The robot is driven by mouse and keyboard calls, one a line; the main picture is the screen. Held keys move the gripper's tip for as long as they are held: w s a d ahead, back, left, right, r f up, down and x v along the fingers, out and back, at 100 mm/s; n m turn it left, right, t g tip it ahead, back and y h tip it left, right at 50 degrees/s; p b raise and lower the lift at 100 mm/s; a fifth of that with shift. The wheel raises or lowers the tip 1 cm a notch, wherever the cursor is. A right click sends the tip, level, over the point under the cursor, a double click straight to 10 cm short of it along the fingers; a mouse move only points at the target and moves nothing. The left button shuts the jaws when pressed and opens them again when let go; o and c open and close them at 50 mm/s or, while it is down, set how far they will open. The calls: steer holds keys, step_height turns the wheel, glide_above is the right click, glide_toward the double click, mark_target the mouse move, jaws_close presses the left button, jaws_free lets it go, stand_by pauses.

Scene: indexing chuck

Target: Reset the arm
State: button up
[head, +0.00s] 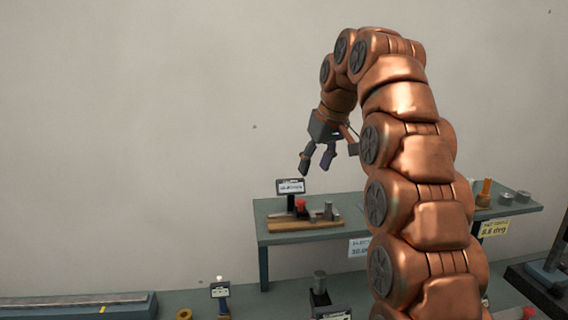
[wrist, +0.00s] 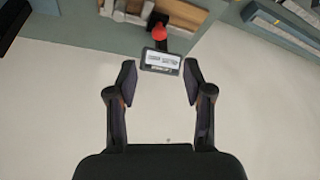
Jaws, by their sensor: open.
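My copper-coloured arm rises on the right of the head view and curls over to the left at its top. My gripper (head: 316,165) hangs from it, pointing down and left, above the left part of the grey-green table. In the wrist view my gripper (wrist: 160,70) has its two dark fingers spread apart with nothing between them. A small display (wrist: 161,61) shows just past the fingertips in that view, with a red knob (wrist: 158,32) beyond it. In the head view the display (head: 290,187) and the red knob (head: 300,204) stand on the table below my gripper.
The raised table (head: 275,245) holds a wooden board (head: 290,225) with a grey cylinder (head: 328,211). Grey round parts (head: 506,198) and a yellow label (head: 495,229) are at its right. The wall area at left is clear.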

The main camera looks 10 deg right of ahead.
steer(key=s+f+m+g, duration=0.1)
steer(key=s+f+g, duration=0.1)
steer(key=s+f, duration=0.7)
steer(key=s+f+m+g+h+b, duration=0.1)
steer(key=s+f, duration=0.9)
steer(key=s, duration=1)
steer(key=s+f+m+g, duration=0.2)
steer(key=s+f, duration=0.8)
steer(key=s, duration=0.4)
steer(key=shift+s+f+g+h, duration=0.15)
steer(key=shift+g+h, duration=0.25)
steer(key=shift+d, duration=0.1)
steer(key=shift+c, duration=0.4)
